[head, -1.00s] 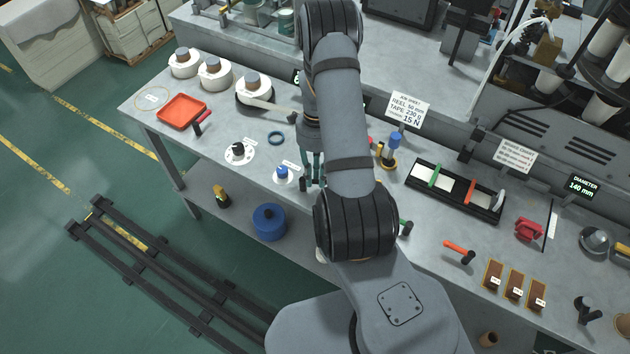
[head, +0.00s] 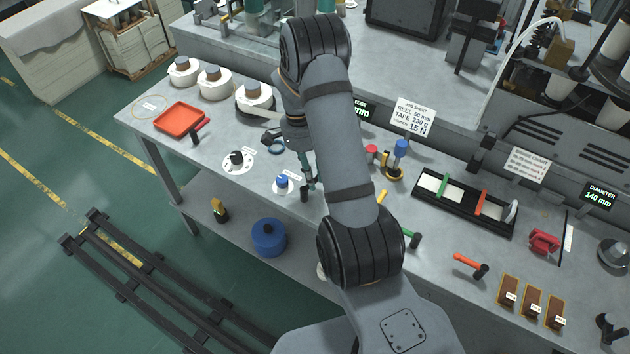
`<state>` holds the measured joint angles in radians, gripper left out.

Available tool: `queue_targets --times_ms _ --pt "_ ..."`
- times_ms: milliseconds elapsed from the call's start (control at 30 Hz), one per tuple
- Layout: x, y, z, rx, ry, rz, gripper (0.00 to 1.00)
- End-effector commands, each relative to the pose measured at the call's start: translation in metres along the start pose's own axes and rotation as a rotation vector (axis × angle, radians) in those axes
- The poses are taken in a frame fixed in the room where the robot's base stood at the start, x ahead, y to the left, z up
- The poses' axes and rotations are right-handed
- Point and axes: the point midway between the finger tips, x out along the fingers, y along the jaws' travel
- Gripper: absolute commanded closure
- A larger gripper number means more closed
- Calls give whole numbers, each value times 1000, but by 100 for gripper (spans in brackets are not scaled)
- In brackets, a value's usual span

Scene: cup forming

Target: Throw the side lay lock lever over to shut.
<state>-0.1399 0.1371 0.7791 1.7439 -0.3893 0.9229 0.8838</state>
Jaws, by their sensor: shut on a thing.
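My gripper (head: 306,188) hangs low over the front half of the bench, just right of a white dial plate with a blue knob (head: 282,181). Only part of its teal-and-dark fingers shows beside my forearm. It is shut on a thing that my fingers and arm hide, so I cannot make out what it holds. I cannot pick out the side lay lock lever for certain. Another white plate with a black knob (head: 237,158) lies further left.
A black rack (head: 430,206), an orange-handled tool (head: 466,262) and brown blocks (head: 532,302) are on the right. A blue pot (head: 269,238) stands below.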

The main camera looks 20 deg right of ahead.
Motion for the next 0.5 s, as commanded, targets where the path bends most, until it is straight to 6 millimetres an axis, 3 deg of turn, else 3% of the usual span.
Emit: queue_targets --times_ms 500 --pt "-1 -7 1 -195 38 -1 100"
